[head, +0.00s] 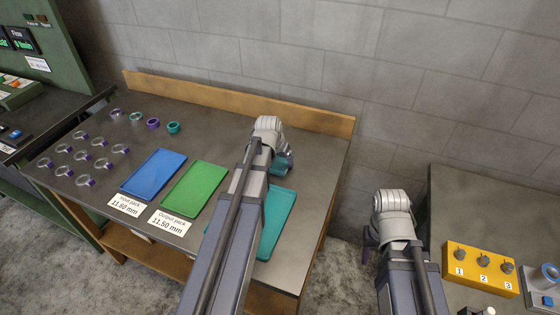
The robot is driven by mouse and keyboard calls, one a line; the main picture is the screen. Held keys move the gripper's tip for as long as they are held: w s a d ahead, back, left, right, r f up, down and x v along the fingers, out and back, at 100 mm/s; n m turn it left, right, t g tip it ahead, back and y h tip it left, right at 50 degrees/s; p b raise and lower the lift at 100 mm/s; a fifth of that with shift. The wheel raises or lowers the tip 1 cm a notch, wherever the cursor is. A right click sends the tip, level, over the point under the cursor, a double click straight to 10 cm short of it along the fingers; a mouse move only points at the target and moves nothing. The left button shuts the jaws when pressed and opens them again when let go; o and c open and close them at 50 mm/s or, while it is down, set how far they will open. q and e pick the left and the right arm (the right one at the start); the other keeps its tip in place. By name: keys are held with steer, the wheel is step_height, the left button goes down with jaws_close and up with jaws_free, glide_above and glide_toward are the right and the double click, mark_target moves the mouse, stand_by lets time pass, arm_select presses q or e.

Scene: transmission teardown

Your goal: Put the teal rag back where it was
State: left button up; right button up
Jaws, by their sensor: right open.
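A flat teal piece (284,199) lies on the grey workbench, partly hidden behind my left arm. It has a raised-looking rim like the trays beside it, and I cannot tell whether it is the rag or a tray. My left gripper (284,160) is over the bench just beyond the teal piece. A small teal-grey thing (283,165) shows at its fingers. I cannot tell what it is or whether the fingers hold it. My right gripper (368,245) is open, low over the gap between the two benches, mostly hidden by its wrist.
A blue tray (153,173) and a green tray (194,189) lie left of my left arm, with labels in front. Several metal rings (102,163), a purple ring (153,123) and a teal ring (173,127) stand further left. A yellow block (480,268) with knobs sits on the right bench.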

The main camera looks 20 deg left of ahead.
arm_select(q)
steer(key=shift+o, duration=1)
steer(key=shift+d, duration=0.1)
steer(key=shift+r, duration=0.15)
steer(key=p+v, duration=1.1)
steer(key=v, duration=0.1)
steer(key=s+d+m+g, duration=0.2)
steer(key=s+d, duration=0.6)
steer(key=d, duration=0.4)
steer(key=s+d+f+m+g+y, duration=0.1)
steer(key=s+d+m+g, duration=0.1)
steer(key=s+d, duration=0.6)
steer(key=d+g, duration=0.1)
steer(key=d, duration=0.4)
steer(key=shift+s+f, duration=0.25)
steer(key=shift+s, duration=0.05)
